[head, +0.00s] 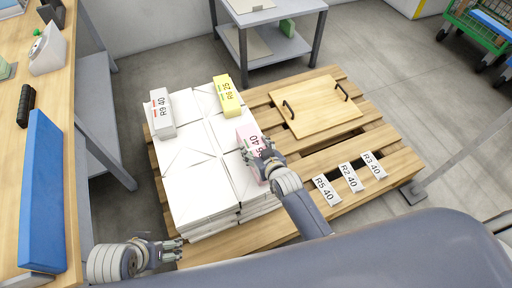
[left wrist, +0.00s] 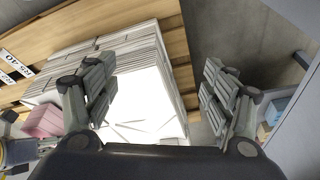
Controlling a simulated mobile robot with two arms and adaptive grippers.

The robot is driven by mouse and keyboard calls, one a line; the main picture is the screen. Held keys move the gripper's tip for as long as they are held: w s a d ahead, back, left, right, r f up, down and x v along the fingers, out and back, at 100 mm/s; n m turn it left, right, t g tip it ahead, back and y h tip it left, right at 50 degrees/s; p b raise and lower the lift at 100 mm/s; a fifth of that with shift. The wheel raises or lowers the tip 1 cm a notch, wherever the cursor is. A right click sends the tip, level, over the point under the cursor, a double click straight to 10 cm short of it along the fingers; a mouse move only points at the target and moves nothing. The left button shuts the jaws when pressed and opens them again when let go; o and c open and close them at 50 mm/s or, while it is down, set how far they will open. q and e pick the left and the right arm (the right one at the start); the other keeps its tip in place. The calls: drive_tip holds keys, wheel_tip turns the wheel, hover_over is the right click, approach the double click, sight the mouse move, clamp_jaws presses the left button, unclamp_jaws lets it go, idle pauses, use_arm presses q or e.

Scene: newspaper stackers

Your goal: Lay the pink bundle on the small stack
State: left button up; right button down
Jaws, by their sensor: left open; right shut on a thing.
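The pink bundle (head: 248,133), marked 40, is in my right gripper (head: 264,160), which is shut on it. It is over or against the right side of the white paper stacks (head: 195,190); I cannot tell whether it touches them. The bundle also shows at the left of the left wrist view (left wrist: 42,120). My left gripper (head: 178,250) is open and empty, just off the stacks' near left corner. In the left wrist view its open fingers (left wrist: 158,95) frame a white stack (left wrist: 145,95). I cannot tell which stack is the small one.
A grey bundle (head: 161,108) and a yellow bundle (head: 227,95) lie on the stacks. The wooden pallet (head: 285,165) also carries a handled board (head: 315,105) and label cards (head: 350,177). A workbench (head: 85,215) stands left, a grey trolley (head: 270,45) behind.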

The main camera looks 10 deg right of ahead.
drive_tip(key=shift+w+f, duration=0.15)
idle(0.5)
drive_tip(key=shift+c, duration=2.4)
unclamp_jaws()
drive_tip(key=shift+f, duration=0.1)
drive_tip(key=shift+s+f, duration=0.25)
drive_tip(key=v, duration=1.2)
drive_tip(key=shift+r, duration=0.25)
drive_tip(key=shift+w, duration=0.1)
